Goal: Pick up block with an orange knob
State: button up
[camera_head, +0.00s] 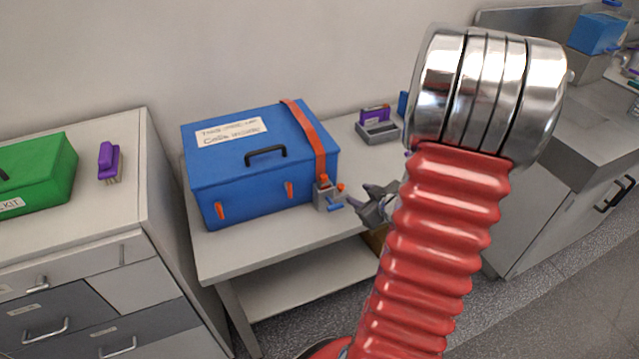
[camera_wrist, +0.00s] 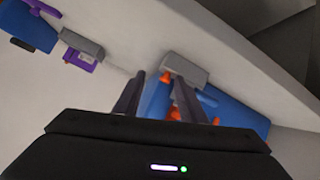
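The small grey block (camera_head: 324,198) with an orange knob (camera_head: 340,186) and a blue part sits at the table's front edge, by the right front corner of the blue box. My gripper (camera_head: 358,194) is just right of the block, its fingers pointing toward it, apart and empty. In the wrist view the grey block (camera_wrist: 188,70) lies just beyond the fingertips, nearer the right finger. Its orange knob (camera_wrist: 166,78) shows between the fingertips of my gripper (camera_wrist: 158,79). I cannot tell whether a finger touches the block.
The blue box (camera_head: 245,178) with orange latches and strap stands close behind the block. A grey-and-purple block (camera_head: 377,130) stands farther back on the table (camera_head: 270,238). A purple block (camera_head: 110,160) and green case (camera_head: 40,175) are on the left cabinet. My red arm hides part of the table.

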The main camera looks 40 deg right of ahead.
jog(key=s+f, duration=0.1)
jog(key=t+y, duration=0.1)
jog(key=s+f, duration=0.1)
jog(key=shift+s+a+f+t, duration=0.25)
jog(key=shift+s+f+t, duration=0.05)
jog(key=shift+s+f, duration=0.05)
jog(key=s+a+r+t+y, duration=0.3)
jog(key=s+a+r+t, duration=0.1)
jog(key=t, duration=0.1)
jog(key=shift+r, duration=0.15)
jog(key=shift+w, duration=0.1)
send_near(324, 186)
jog(key=shift+w+d+r, duration=0.2)
jog(key=shift+w, duration=0.5)
jog(key=shift+w+d+r, duration=0.2)
jog(key=shift+w+r, duration=0.05)
jog(key=shift+w, duration=0.45)
